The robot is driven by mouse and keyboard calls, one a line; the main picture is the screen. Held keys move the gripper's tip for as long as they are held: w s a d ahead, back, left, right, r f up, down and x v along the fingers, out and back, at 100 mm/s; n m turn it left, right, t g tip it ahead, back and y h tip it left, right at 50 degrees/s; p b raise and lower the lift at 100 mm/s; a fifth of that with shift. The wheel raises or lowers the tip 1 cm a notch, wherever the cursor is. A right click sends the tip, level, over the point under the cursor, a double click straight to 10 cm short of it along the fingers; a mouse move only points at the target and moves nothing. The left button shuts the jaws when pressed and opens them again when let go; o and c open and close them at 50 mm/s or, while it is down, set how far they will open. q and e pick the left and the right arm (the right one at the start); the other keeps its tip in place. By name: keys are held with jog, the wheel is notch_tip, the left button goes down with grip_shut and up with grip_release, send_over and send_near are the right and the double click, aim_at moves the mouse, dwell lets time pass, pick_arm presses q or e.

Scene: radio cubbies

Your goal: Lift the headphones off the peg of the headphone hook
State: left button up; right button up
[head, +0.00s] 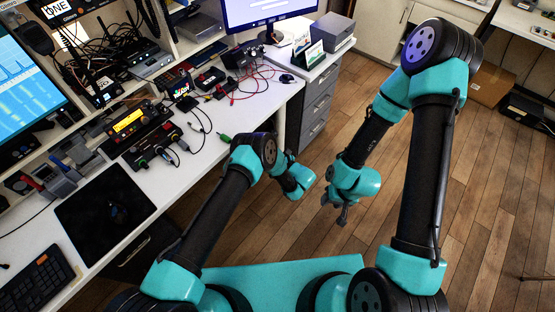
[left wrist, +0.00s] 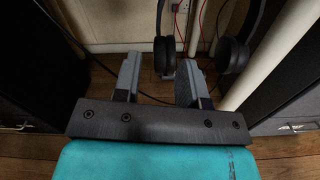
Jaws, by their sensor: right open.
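In the left wrist view the black headphones (left wrist: 234,52) hang with both ear cups down. The top of the headband is out of view, and so are the hook and its peg. My left gripper (left wrist: 160,64) is open, with grey fingers apart. The left ear cup shows in the gap between the fingertips, but I cannot tell whether it is between them or beyond them. The other ear cup is to the right of the fingers. In the head view my right gripper (head: 341,212) is open and empty above the floor, away from the desk. The headphones do not show there.
The white desk (head: 225,122) carries radios, cables and a black mat (head: 100,212). A grey drawer unit (head: 318,105) stands at its far end. In the left wrist view a white post (left wrist: 275,55) and dark cabinets flank the headphones; cables (left wrist: 202,25) hang behind.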

pick_arm(q)
jog(key=x, duration=1.3)
jog(key=shift+c, duration=0.2)
grip_shut()
